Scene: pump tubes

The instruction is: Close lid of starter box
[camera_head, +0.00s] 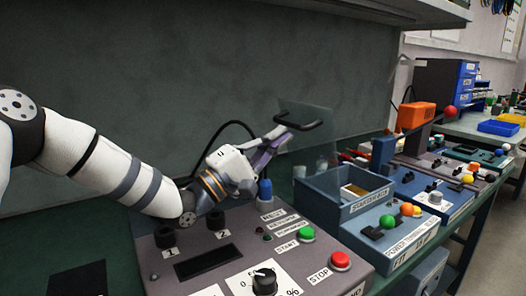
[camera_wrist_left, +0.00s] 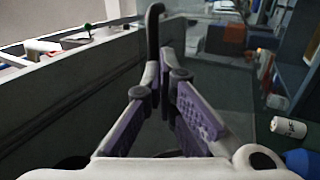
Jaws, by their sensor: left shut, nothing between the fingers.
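The starter box (camera_head: 335,208) is a grey-blue open-topped box right of the picture's middle in the head view, with a label on its front. Its clear lid (camera_head: 318,116) stands raised, up and left of the box, with a black handle (camera_head: 304,129). My left gripper (camera_head: 285,134) is at the lid handle, its purple-padded fingers shut with nothing between them. In the left wrist view the fingertips (camera_wrist_left: 170,82) are close together, and the black handle (camera_wrist_left: 153,32) rises just beyond them. I cannot tell whether they touch it. My right gripper is not in view.
A control panel with a green button (camera_head: 306,234), a red button (camera_head: 340,260) and a black knob (camera_head: 265,281) lies below my left arm. More panels with coloured balls stand to the right. A dark wall (camera_head: 190,60) rises behind. A white cylinder (camera_wrist_left: 288,127) shows in the left wrist view.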

